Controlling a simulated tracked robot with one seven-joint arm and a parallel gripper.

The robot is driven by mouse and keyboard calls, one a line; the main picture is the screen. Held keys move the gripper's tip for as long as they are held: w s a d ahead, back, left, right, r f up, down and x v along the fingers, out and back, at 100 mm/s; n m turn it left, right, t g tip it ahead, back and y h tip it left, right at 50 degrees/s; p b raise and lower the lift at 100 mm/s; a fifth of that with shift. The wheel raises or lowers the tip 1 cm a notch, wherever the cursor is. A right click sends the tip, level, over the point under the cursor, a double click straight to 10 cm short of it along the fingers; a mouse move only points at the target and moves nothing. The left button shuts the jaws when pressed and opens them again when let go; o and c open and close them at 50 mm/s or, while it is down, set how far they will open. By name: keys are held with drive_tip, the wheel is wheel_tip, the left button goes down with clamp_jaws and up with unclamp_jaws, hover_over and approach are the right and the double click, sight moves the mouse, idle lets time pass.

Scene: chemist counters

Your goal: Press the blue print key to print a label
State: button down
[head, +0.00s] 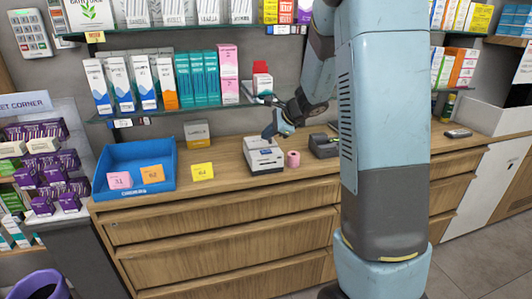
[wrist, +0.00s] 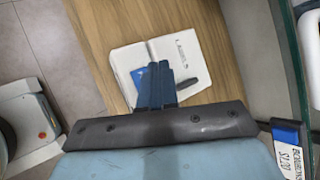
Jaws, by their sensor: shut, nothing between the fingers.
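The white label printer (head: 265,158) stands on the wooden counter, near the middle in the head view. In the wrist view the printer's white top (wrist: 128,62) lies beyond my fingers, with small dark print on it. A blue patch, which looks like the print key (wrist: 138,76), shows just left of my fingertips and is partly hidden by them. My gripper (head: 269,133) is over the printer, fingers together and empty; its fingertips (wrist: 161,66) also show in the wrist view. I cannot tell whether they touch the printer.
A pink roll (head: 293,159) and a dark device (head: 323,146) stand right of the printer. A blue tray (head: 122,157) with pink and orange cards and a yellow card (head: 202,171) are to the left. A glass shelf (head: 180,113) with boxes hangs behind, close to my wrist.

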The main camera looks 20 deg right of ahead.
sight(260, 151)
drive_tip(key=shift+f, duration=1.6)
drive_tip(key=shift+f, duration=0.65)
idle(1.6)
idle(0.3)
drive_tip(key=shift+r, duration=3.25)
